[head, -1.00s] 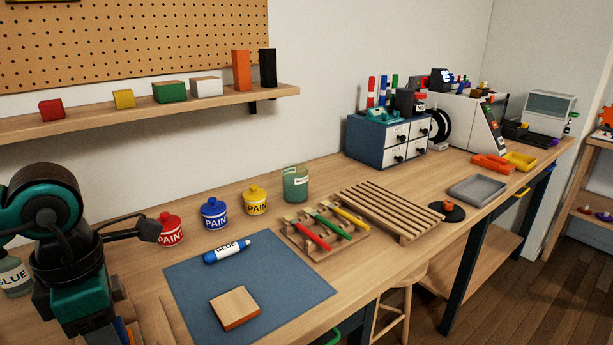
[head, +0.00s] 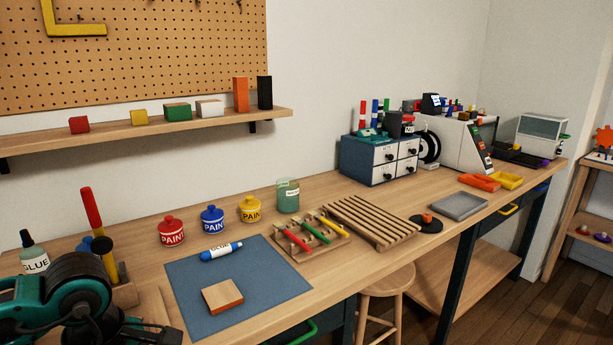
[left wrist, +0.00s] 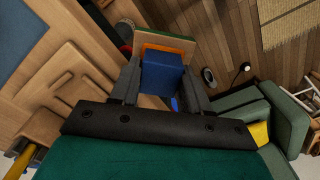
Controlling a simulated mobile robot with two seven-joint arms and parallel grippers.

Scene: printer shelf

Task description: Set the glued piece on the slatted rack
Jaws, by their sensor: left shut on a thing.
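My left gripper (left wrist: 162,84) is shut on a blue block (left wrist: 163,72), one finger on each side of it. An orange strip (left wrist: 166,48) shows at the block's far edge; I cannot tell for sure how the two are joined. In the head view my left arm is at the lower left, and its fingers and the held piece are out of sight. The slatted wooden rack (head: 372,220) lies on the workbench right of centre, well away from my left arm, with its slats bare. My right gripper is not in view.
A blue-grey mat (head: 262,297) holds a square wooden block (head: 222,296) and a glue tube (head: 220,251). A holder with coloured tools (head: 312,237) stands just left of the rack. Paint pots (head: 212,219) and a green jar (head: 288,196) stand behind. A grey tray (head: 459,206) lies to the right.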

